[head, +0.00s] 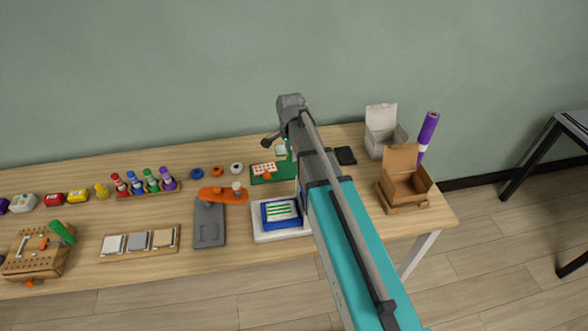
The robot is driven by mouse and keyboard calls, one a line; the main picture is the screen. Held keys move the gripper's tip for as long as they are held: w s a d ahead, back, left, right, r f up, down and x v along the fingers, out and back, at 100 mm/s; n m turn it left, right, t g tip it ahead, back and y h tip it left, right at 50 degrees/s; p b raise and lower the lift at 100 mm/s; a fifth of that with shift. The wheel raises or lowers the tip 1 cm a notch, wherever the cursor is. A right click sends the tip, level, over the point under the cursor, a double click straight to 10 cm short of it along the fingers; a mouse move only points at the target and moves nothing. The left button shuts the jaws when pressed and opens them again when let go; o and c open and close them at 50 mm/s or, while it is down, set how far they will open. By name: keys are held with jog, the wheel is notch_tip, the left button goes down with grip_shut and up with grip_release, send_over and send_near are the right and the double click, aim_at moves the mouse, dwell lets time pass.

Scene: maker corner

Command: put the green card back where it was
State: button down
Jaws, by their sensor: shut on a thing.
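My arm reaches in from the bottom right over the table in the head view. Its links hide the gripper, and I cannot make out the jaws or what they hold. No separate green card can be told for sure. A green board (287,172) lies behind the white-based blue tray, partly covered by my arm, with a red-and-white patterned piece (264,169) on it. The blue tray (267,222) holds a pale piece with green stripes (282,210). A small pale green-and-white thing (281,150) shows beside my arm, partly hidden.
An orange-topped grey stand (209,232) is left of the tray. A long wooden holder (137,255) holds several pale squares. Several coloured figures stand further left. A dark flat thing (345,155), a white open box (381,140), a cardboard box (404,185) and a purple roll (428,130) are right.

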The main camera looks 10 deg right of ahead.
jog(key=b, duration=0.6)
send_over(293, 173)
notch_tip(293, 173, down, 6)
jog(key=shift+f, duration=0.15)
jog(key=shift+w+f, duration=0.1)
jog(key=shift+f, duration=0.05)
notch_tip(293, 173, down, 6)
jog(key=b, duration=0.5)
jog(key=shift+b, duration=0.4)
jog(key=shift+f+b, duration=1.9)
jog(key=shift+f, duration=0.1)
jog(key=c, duration=0.5)
grip_release()
jog(key=shift+r, duration=0.25)
